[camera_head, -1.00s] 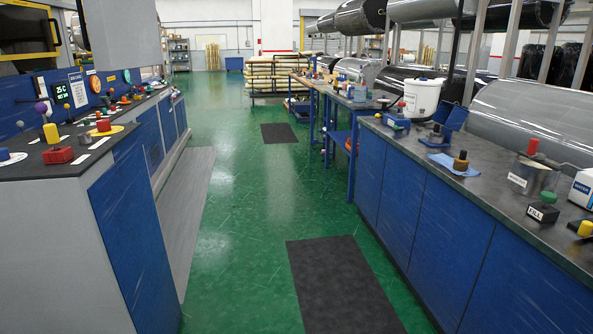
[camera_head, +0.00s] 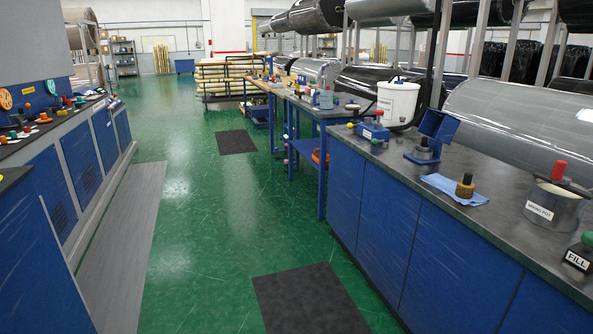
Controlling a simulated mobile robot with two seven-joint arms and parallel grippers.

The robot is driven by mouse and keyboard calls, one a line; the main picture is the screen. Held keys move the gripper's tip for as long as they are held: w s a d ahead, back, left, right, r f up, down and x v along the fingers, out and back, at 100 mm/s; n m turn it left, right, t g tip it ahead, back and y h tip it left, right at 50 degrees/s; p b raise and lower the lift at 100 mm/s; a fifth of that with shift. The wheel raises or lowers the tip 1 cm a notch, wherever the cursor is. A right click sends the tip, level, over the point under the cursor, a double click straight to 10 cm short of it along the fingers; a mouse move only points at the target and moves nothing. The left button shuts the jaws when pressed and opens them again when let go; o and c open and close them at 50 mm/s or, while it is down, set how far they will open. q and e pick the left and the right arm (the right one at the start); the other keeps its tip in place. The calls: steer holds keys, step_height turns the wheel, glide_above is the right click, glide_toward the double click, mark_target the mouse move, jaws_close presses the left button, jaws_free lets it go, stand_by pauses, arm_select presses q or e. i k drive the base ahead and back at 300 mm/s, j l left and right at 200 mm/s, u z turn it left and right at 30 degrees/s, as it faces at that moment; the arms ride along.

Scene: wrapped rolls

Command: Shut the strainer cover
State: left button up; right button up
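On the right bench stands a small blue fixture with a raised blue flap (camera_head: 438,125) and a dark-knobbed metal fitting (camera_head: 423,151) in front of it. The flap stands up, tilted open. It looks like the strainer cover, but I cannot read a label on it. Neither of my grippers shows in this view.
The right bench (camera_head: 375,213) also holds a white bucket (camera_head: 397,103), a blue cloth (camera_head: 452,188), a brown-black knob (camera_head: 465,186) and a labelled metal pot (camera_head: 552,207). The green aisle (camera_head: 205,215) is clear, with dark mats (camera_head: 310,298). A left bench (camera_head: 75,150) borders it.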

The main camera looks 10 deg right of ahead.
mark_target(443, 127)
steer(key=i+z, duration=0.2)
steer(key=i, duration=0.35)
steer(key=i+j+z, duration=0.2)
steer(key=i, duration=0.35)
